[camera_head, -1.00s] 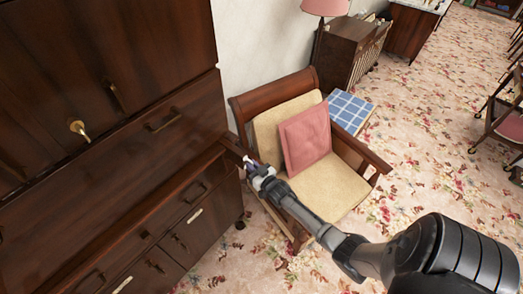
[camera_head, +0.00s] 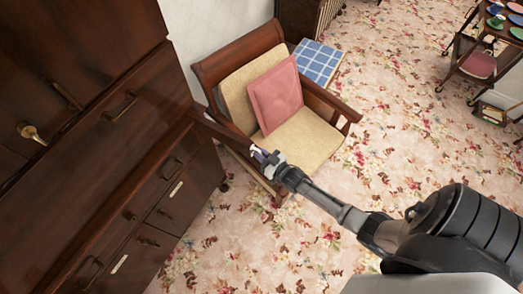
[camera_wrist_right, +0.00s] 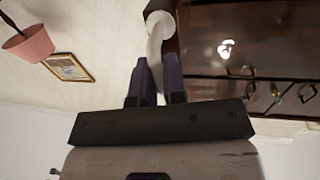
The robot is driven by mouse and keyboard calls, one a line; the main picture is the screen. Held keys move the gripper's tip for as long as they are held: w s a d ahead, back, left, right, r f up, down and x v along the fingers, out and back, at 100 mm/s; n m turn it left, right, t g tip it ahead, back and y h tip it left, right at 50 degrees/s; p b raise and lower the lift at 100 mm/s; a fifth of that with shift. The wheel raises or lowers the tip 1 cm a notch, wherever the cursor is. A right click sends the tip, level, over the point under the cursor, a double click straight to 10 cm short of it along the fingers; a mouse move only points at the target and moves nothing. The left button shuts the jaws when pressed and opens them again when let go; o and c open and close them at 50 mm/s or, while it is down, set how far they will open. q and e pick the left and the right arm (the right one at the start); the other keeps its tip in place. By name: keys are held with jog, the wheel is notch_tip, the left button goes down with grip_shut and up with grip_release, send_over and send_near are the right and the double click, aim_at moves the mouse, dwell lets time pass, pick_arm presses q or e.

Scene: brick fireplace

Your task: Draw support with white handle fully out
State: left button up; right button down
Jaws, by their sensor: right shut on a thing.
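The support (camera_head: 225,134), a dark wooden bar, sticks out from the right side of the dark wooden cabinet's front (camera_head: 120,150). It passes in front of the armchair. My right gripper (camera_head: 264,157) is at the bar's outer end, shut on its white handle (camera_head: 256,149). In the right wrist view, the white handle (camera_wrist_right: 158,24) runs down between the two close fingers (camera_wrist_right: 160,82). The fingers hide its lower part. My left gripper is in neither view.
A wooden armchair (camera_head: 235,52) with a beige seat and a pink cushion (camera_head: 274,94) stands close behind the support and my right gripper. A blue checked-top table (camera_head: 315,62) is beyond it. Flowered carpet (camera_head: 390,140) is open to the right.

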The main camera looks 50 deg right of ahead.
jog(key=shift+w+r, duration=0.15)
jog(key=shift+r, duration=0.4)
jog(key=c, duration=1.7)
grip_release()
jog(key=o, duration=0.3)
jog(key=shift+s+f, duration=0.1)
jog(key=shift+s, duration=0.2)
jog(key=shift+o, duration=0.9)
jog(key=shift+d+f, duration=0.1)
jog(key=shift+f, duration=0.1)
jog(key=s+b, duration=0.1)
jog(key=s, duration=1.2)
jog(key=shift+s, duration=0.35)
